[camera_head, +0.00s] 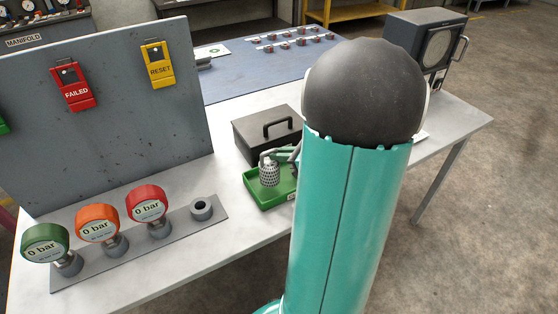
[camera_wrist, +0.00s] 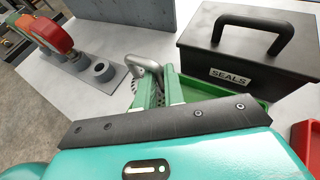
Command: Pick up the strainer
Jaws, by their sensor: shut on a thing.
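The strainer (camera_head: 269,173) is a grey perforated cylinder with a curved grey handle at its top. In the head view it is upright at the green tray (camera_head: 256,196); I cannot tell whether its bottom touches the tray. My gripper (camera_head: 283,154) reaches in from the right and is shut on the strainer near its top. In the wrist view the strainer's curved handle (camera_wrist: 146,62) shows at the green fingers of my gripper (camera_wrist: 158,88), which hide most of its body. My own arm covers the tray's right side in the head view.
A dark box (camera_head: 266,133) with a handle, labelled SEALS in the wrist view, stands right behind the tray. A row of gauges (camera_head: 98,226) and an empty socket (camera_head: 201,208) are to the left, before a grey panel (camera_head: 120,110). A red container (camera_wrist: 306,145) is at right.

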